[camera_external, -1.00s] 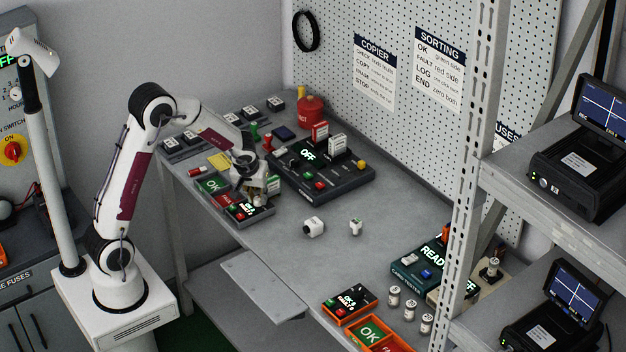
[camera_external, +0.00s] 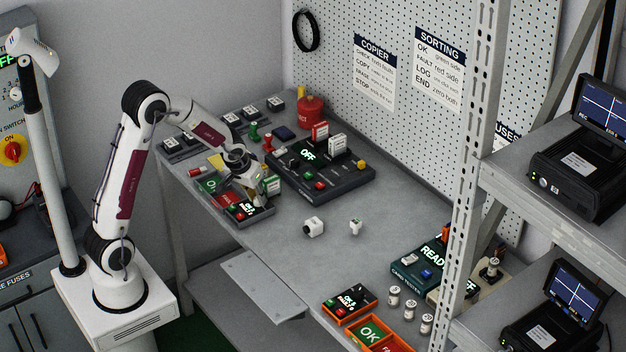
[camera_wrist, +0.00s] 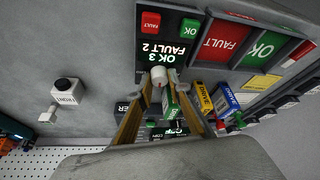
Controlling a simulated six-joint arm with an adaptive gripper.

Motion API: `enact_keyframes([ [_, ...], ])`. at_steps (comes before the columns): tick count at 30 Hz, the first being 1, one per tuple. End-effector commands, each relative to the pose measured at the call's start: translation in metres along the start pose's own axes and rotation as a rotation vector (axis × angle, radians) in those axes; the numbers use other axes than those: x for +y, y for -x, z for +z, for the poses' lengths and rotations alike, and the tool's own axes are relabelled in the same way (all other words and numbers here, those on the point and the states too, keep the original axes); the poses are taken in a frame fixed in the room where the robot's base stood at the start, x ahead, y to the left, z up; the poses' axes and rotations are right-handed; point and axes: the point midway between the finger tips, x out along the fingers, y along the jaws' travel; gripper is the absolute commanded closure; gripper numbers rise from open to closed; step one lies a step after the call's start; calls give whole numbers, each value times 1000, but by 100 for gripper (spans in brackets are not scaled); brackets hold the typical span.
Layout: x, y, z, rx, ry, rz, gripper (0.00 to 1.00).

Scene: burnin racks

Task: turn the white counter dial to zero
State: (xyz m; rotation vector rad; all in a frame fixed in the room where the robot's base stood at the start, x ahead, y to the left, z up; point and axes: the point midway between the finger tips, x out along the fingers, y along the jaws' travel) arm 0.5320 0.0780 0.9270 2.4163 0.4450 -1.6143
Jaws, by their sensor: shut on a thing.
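The counter (camera_external: 262,211) is a dark unit at the front left of the bench, with red and green buttons. In the wrist view the counter (camera_wrist: 142,55) has a lit display (camera_wrist: 170,48) reading OK 3, FAULT 2. The white dial (camera_wrist: 159,76) is a short round knob at the display's edge, between my fingertips. My gripper (camera_wrist: 160,80) is shut on it. In the external view my gripper (camera_external: 252,195) is down at the counter and hides the dial. A green-labelled drive (camera_wrist: 172,104) shows just behind the dial, between my fingers.
An OK/FAULT tray (camera_wrist: 238,40) adjoins the counter. The black copier (camera_external: 345,183) stands close behind my gripper, with upright drives. Yellow (camera_wrist: 202,98) and blue (camera_wrist: 225,102) drives lie near one finger.

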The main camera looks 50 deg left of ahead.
Motion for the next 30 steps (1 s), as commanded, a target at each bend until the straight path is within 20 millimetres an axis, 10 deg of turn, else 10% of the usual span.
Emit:
enact_keyframes([
  [30, -2, 0, -1, 1, -275, 115, 100],
])
